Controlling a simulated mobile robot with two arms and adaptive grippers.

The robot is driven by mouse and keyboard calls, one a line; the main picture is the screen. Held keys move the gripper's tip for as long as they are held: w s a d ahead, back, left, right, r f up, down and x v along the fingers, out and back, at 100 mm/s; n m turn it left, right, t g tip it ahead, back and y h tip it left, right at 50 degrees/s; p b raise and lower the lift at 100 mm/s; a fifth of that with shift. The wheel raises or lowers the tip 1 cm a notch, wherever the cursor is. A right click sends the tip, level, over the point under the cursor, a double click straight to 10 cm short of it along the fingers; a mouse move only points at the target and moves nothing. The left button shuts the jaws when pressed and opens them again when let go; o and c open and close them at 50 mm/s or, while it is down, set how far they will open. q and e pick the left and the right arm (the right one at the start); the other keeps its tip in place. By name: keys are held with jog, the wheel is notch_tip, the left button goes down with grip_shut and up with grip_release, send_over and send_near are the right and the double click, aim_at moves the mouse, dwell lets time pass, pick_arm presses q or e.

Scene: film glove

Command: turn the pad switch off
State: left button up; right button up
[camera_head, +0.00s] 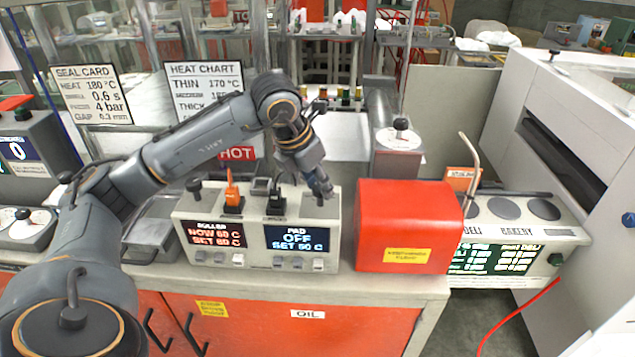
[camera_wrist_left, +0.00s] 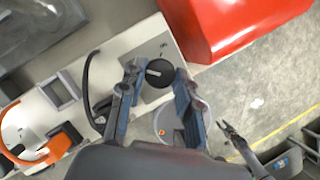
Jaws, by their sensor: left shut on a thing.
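The grey control box (camera_head: 240,250) stands on the counter. Its right display (camera_head: 296,238) reads PAD, OFF and a set temperature. My left gripper (camera_head: 322,192) reaches down over the right end of the box top. In the left wrist view its fingers (camera_wrist_left: 154,78) are closed on both sides of a round black knob (camera_wrist_left: 160,72) with a pale pointer line. In the head view the gripper hides this knob. A black switch (camera_head: 275,197) stands left of the gripper, above the PAD display. My right gripper does not show.
The left display (camera_head: 216,234) reads ROLLER. Above it are an orange switch (camera_head: 232,193) and another black knob (camera_head: 194,186). A red box (camera_head: 405,215) stands close to the right of the control box. Sign cards (camera_head: 206,90) stand behind.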

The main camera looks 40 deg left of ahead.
pick_arm(q)
jog(key=o, duration=1.2)
jog(key=shift+c, duration=0.2)
jog(key=shift+r, duration=0.1)
jog(key=v, duration=1.1)
jog(key=shift+s+r, duration=0.3)
jog(key=shift+r, duration=0.05)
jog(key=shift+a, duration=0.1)
